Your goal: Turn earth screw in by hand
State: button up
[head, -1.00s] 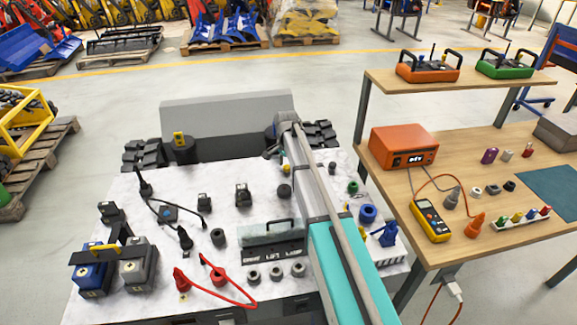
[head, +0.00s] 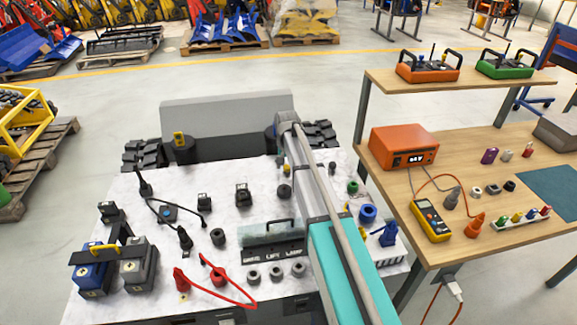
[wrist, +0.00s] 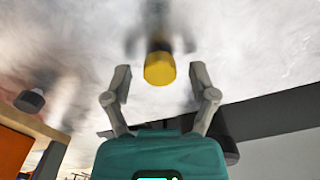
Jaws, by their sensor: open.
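My gripper (wrist: 160,84) is open in the wrist view, its two fingers spread apart and empty. A yellow round-ended knob (wrist: 160,69) on a darker stem shows between and beyond the fingertips, apart from both. It stands out from a pale marbled surface (wrist: 90,30). It looks like the earth screw, but its thread and seating are blurred and hidden. In the head view my arm reaches across the white marbled top (head: 160,235) to its far edge. My fingers are not clear there.
Black connectors, a red cable (head: 232,298) and a blue and grey pair of blocks (head: 90,278) crowd the left of the top. A blue ring (head: 367,213) stands right of my arm. A wooden bench (head: 470,235) with an orange box (head: 404,147) is at the right.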

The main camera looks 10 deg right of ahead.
jog(key=shift+n, duration=1.3)
jog(key=n, duration=0.2)
jog(key=shift+n, duration=0.3)
jog(key=n, duration=0.5)
jog(key=shift+n, duration=1)
jog(key=n, duration=0.3)
jog(key=shift+n, duration=0.4)
jog(key=n, duration=0.6)
